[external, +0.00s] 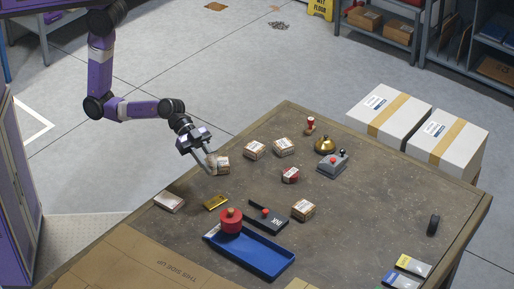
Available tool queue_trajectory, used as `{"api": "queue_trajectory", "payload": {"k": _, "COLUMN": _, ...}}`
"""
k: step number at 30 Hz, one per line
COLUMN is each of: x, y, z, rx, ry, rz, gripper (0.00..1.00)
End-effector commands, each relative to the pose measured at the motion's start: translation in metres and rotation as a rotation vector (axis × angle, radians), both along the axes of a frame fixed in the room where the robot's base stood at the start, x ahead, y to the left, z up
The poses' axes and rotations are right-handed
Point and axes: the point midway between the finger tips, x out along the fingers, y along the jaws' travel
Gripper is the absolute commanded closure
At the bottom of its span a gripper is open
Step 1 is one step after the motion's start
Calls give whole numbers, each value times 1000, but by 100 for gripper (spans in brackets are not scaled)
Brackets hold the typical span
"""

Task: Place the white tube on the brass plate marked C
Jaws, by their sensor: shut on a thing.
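My gripper (211,163) is over the left part of the table, its fingers shut at a small brown-and-white parcel (222,166). I cannot tell whether the parcel is clear of the tabletop. A small brass-yellow plate (215,202) lies on the table below the gripper in the picture, apart from it. No letter can be read on the plate. I cannot make out a white tube anywhere in this view.
Several more small parcels (254,150) lie about the table (370,205). A white packet (169,202) lies left of the plate. A blue tray (262,257) with a red round object (231,220) and a black ink pad (268,219) are nearby. A brass bell (325,145) stands farther back.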

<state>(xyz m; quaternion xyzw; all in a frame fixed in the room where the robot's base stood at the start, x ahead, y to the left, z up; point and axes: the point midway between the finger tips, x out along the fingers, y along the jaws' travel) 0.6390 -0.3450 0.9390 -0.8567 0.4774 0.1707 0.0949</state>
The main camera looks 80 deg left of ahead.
Motion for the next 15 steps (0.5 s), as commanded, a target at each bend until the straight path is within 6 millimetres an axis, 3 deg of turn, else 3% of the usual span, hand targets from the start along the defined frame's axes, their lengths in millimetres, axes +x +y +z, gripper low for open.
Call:
{"api": "queue_trajectory", "payload": {"k": 6, "x": -1, "y": 0, "z": -55, "rx": 2, "ry": 4, "rz": 0, "gripper": 100}}
{"api": "queue_trajectory", "payload": {"k": 10, "x": 0, "y": 0, "z": -75, "rx": 0, "ry": 2, "rz": 1, "gripper": 100}}
{"api": "queue_trajectory", "payload": {"k": 15, "x": 0, "y": 0, "z": -87, "rx": 0, "ry": 0, "rz": 1, "gripper": 100}}
